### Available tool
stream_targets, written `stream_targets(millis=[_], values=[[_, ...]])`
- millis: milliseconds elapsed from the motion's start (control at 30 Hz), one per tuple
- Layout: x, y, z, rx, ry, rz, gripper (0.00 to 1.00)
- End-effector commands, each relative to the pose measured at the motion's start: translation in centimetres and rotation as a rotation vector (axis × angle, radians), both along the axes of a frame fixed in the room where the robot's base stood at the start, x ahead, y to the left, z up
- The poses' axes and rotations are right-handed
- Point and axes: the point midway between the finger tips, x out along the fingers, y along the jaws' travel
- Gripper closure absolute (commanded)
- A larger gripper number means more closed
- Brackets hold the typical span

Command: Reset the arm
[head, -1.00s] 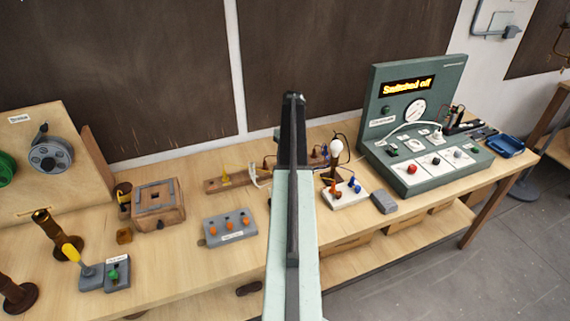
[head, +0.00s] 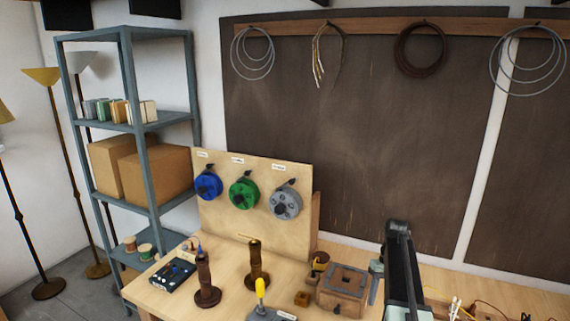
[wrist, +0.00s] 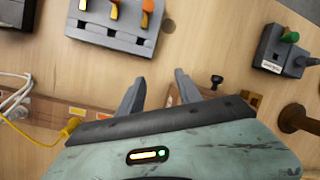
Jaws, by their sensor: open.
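My gripper (wrist: 157,92) is open and empty in the wrist view, its two grey fingers apart over the wooden bench. Nothing shows between the fingertips. A grey block with orange levers (wrist: 108,33) lies beyond them at the upper left of that view. My arm stands upright at the lower right of the head view, beside the wooden box (head: 343,287); the gripper is hard to make out there.
Blue, green and grey spools (head: 285,203) hang on an upright board. Dark turned posts (head: 206,280) stand in front. A metal shelf (head: 127,120) stands at left. A green-knobbed block (wrist: 283,52) and a yellow plug (wrist: 70,128) show in the wrist view.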

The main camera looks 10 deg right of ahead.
Motion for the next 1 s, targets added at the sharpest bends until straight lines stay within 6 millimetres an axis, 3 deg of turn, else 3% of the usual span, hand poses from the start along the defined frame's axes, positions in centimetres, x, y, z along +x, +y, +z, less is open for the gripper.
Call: stream_targets(millis=[33,200,300,400,600,700,1000], values=[[0.0,5.2,-0.6,-0.012,-0.008,0.061,0.59],[-1.2,19.5,-1.7,-0.068,-0.053,0.219,0.59],[-3.9,26.7,-2.3,-0.105,-0.097,0.284,0.59],[-6.8,30.7,-2.7,-0.143,-0.149,0.296,0.59],[-9.1,30.7,-2.8,-0.198,-0.230,0.185,0.59],[-7.9,30.5,-2.8,-0.211,-0.256,0.127,0.59],[-7.9,30.5,-2.8,-0.211,-0.252,0.122,0.59]])
